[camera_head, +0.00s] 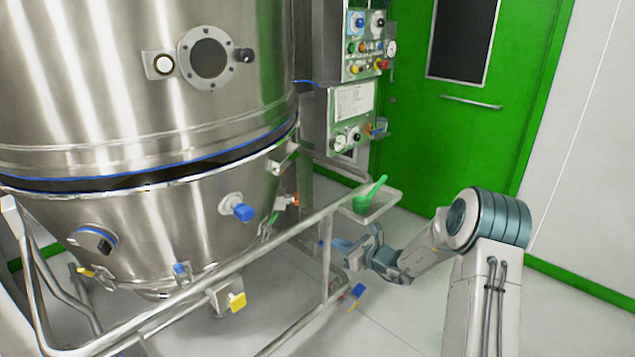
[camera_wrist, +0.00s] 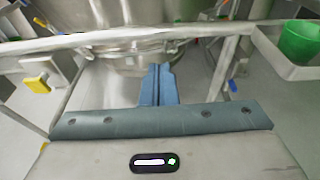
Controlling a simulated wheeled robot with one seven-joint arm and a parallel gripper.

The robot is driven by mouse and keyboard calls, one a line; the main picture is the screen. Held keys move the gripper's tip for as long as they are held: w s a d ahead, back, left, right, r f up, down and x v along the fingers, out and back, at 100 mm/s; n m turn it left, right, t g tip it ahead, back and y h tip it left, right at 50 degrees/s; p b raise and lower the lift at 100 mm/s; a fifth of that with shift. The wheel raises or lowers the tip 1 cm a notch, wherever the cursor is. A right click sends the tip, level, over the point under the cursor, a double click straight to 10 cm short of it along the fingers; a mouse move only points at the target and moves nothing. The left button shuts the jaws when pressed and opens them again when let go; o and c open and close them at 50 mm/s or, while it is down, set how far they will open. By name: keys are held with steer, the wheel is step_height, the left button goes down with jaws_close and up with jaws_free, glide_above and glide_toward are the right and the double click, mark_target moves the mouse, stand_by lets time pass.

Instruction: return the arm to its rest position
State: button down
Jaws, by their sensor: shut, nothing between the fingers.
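My gripper (camera_head: 342,248) is low beside the metal frame's rail, to the right of the big steel vessel (camera_head: 130,100). In the wrist view its two blue-grey fingers (camera_wrist: 158,84) lie together with nothing between them. My arm (camera_head: 430,257) reaches from the lower right leftward to the frame, bent at the elbow. In the head view the gripper is partly hidden behind the frame's post. In the wrist view the fingers point at the vessel's lower part, below the rail (camera_wrist: 110,38).
A small tray (camera_head: 385,207) with a green scoop (camera_head: 369,194) is fixed at the frame's right end, just above my gripper. Yellow (camera_head: 237,302) and blue (camera_head: 243,212) valve handles stick out from the vessel. A control panel (camera_head: 365,45) stands behind. Floor is open before the green door (camera_head: 430,130).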

steer(key=s+a+r+n+g+h+p, duration=0.1)
steer(key=s+a+r+n+g+p, duration=0.25)
steer(key=s+r+n, duration=0.55)
steer(key=s+a+r+n+g+p, duration=0.3)
steer(key=s+a+r+n+g, duration=0.25)
steer(key=s+r, duration=0.4)
steer(key=s+d+r+n+h+p, duration=0.2)
steer(key=s+d+r+n+h, duration=0.1)
steer(key=s, duration=0.4)
steer(key=s+d+r+n+h+p, duration=0.3)
steer(key=s+d+n, duration=0.2)
steer(key=s, duration=0.3)
steer(key=s+d+r+n+h+p, duration=0.2)
steer(key=s+d+r+n+h, duration=0.1)
steer(key=s, duration=0.4)
steer(key=shift+s+d+r+n, duration=0.15)
steer(key=shift+d+r+n, duration=0.25)
steer(key=shift+n, duration=0.45)
steer(key=shift+f, duration=0.1)
